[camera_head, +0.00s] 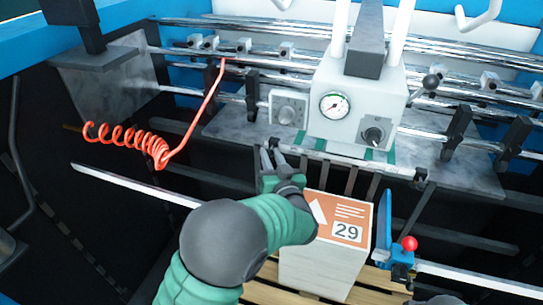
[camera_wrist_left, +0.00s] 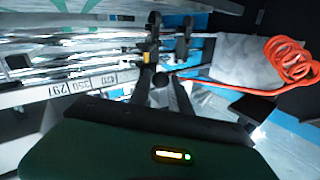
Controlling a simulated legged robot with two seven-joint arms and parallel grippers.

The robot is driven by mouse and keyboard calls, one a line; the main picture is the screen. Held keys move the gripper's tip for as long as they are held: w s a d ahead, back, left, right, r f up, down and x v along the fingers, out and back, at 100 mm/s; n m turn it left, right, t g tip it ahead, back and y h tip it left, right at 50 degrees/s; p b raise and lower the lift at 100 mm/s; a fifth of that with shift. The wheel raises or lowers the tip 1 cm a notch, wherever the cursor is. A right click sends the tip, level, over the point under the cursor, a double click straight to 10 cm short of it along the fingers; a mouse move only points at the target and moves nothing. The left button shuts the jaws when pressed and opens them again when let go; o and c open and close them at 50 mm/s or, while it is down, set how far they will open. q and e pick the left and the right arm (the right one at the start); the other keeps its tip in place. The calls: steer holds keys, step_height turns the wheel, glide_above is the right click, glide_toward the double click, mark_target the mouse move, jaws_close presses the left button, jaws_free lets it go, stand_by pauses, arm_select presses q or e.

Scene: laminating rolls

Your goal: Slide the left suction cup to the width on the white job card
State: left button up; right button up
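My left gripper (camera_head: 271,154) reaches up to the left end of a thin bar (camera_head: 345,163) below the machine's front. Its fingers look apart, and in the left wrist view (camera_wrist_left: 162,88) a gap shows between them. A dark holder with a yellow-orange mark (camera_wrist_left: 150,50) stands just beyond the fingertips; it may be the left suction cup, and I cannot tell whether they touch it. A dark holder (camera_head: 420,178) sits at the bar's right end. A scale strip (camera_wrist_left: 90,82) reads 297, 350 and 420. My right gripper is out of view.
A red coiled hose (camera_head: 130,136) hangs at left. A gauge (camera_head: 335,105) is on the white housing. A blue bracket with a red knob (camera_head: 409,243) stands at right.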

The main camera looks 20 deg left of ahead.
arm_select(q)
steer(key=shift+d, duration=0.35)
jaws_close()
steer(key=shift+a, duration=0.1)
stand_by(0.6)
